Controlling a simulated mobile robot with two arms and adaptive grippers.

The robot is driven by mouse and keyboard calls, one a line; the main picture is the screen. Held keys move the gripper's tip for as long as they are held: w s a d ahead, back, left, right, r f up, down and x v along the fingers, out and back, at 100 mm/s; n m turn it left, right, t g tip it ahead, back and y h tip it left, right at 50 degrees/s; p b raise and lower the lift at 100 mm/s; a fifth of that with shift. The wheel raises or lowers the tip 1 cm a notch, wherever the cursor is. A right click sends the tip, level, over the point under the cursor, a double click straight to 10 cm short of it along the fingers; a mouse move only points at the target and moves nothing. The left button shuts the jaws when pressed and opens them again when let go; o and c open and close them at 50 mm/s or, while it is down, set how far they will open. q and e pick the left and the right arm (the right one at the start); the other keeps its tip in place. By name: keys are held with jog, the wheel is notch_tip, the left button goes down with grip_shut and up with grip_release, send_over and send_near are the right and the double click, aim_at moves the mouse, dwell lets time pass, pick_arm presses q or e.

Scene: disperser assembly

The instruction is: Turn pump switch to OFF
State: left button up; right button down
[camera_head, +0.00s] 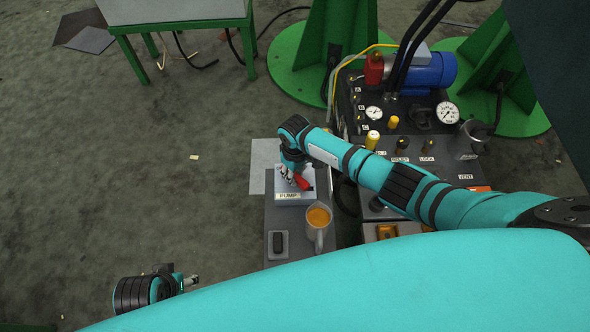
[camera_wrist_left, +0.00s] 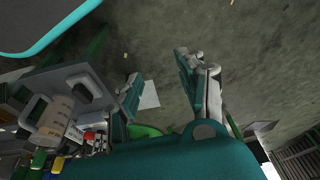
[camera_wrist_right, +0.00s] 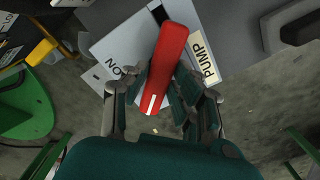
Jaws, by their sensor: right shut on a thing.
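The pump switch has a red lever handle (camera_head: 301,182) on a light box (camera_head: 311,177) with a PUMP label (camera_head: 288,196). In the right wrist view the red handle (camera_wrist_right: 168,60) slants across the box, its white-marked end towards my wrist. An ON label (camera_wrist_right: 117,65) shows beside it; no OFF label can be read. My right gripper (camera_head: 291,174) is shut on the handle; its fingers (camera_wrist_right: 155,82) are on either side of it. My left gripper (camera_head: 192,281) is away at the lower left, its fingers (camera_wrist_left: 160,68) apart and empty.
A mug (camera_head: 319,236) with orange-brown contents stands on the grey bench in front of the switch. A dark control (camera_head: 278,243) sits left of the mug. A panel with gauges (camera_head: 447,113) and knobs is at the right, with a blue motor (camera_head: 428,72) behind. Floor at left is mostly clear.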

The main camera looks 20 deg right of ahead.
jog(key=n, duration=0.3)
jog(key=shift+r+p, duration=0.1)
jog(key=shift+p, duration=0.3)
jog(key=shift+n, duration=0.8)
jog(key=shift+n+p, duration=0.3)
jog(key=shift+n, duration=0.9)
pick_arm(q)
notch_tip(320, 180, down, 6)
jog(key=shift+s+f, duration=0.15)
jog(key=shift+f, duration=0.1)
pick_arm(e)
jog(key=shift+n, duration=1.2)
pick_arm(q)
jog(key=shift+d, duration=0.1)
pick_arm(e)
jog(key=c, duration=1.1)
grip_release()
